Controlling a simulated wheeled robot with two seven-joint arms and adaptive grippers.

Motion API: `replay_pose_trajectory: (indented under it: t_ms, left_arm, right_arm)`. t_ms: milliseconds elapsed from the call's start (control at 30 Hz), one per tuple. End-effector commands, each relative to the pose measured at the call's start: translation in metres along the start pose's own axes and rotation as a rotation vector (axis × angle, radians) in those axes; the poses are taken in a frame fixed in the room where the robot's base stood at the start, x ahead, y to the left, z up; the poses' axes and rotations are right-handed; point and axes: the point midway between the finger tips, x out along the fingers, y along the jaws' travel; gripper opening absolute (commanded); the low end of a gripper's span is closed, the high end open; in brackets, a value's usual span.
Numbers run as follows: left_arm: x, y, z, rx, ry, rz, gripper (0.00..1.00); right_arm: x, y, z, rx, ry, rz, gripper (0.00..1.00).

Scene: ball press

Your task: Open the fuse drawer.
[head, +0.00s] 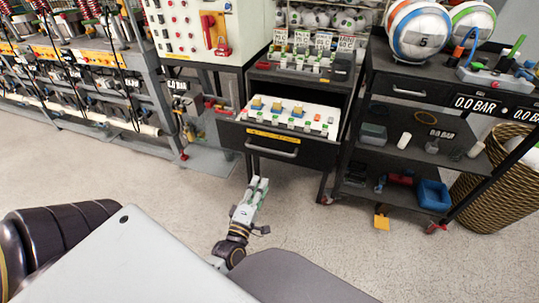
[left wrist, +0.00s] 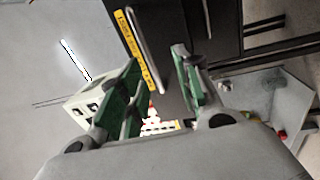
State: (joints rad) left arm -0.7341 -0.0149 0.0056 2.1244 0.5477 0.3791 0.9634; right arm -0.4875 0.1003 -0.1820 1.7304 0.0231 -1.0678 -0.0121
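The fuse drawer (head: 232,138) stands pulled out of the dark cabinet in the head view, with its white panel of small coloured fuses showing. Its black front bears a yellow label (head: 277,135) and a metal bar handle (head: 271,149). My left gripper (head: 258,184) is below and in front of the drawer, apart from the handle. In the left wrist view, the green-padded fingers of the left gripper (left wrist: 160,85) are spread with nothing held between them. The handle (left wrist: 146,48) and label (left wrist: 138,48) show just beyond them. My right gripper is not in view.
A black cart (head: 400,150) with balls and a blue bin (head: 433,195) stands to the right of the cabinet, a woven basket (head: 490,185) beyond it. A control panel (head: 190,25) and machine bench stand left. The floor (head: 130,185) in front is clear.

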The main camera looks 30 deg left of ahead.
Motion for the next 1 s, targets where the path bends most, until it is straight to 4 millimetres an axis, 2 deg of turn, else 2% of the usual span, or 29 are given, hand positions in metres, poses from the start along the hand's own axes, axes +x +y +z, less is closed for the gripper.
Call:
replay_pose_trajectory:
  t_ms: [100, 200, 667, 1000]
  left_arm:
    - [0.001, 0.015, -0.006, -0.039, 0.020, 0.035, 0.34]
    - [0.001, 0.021, -0.009, -0.051, 0.026, 0.046, 0.34]
    - [0.003, 0.022, -0.009, -0.051, 0.026, 0.047, 0.34]
    - [0.021, 0.022, -0.010, -0.051, 0.027, 0.048, 0.34]
  right_arm:
    - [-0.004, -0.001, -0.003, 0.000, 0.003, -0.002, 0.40]
    - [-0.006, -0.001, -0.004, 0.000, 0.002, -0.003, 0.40]
    - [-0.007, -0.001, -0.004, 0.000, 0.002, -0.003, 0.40]
    - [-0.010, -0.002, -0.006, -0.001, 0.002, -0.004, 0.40]
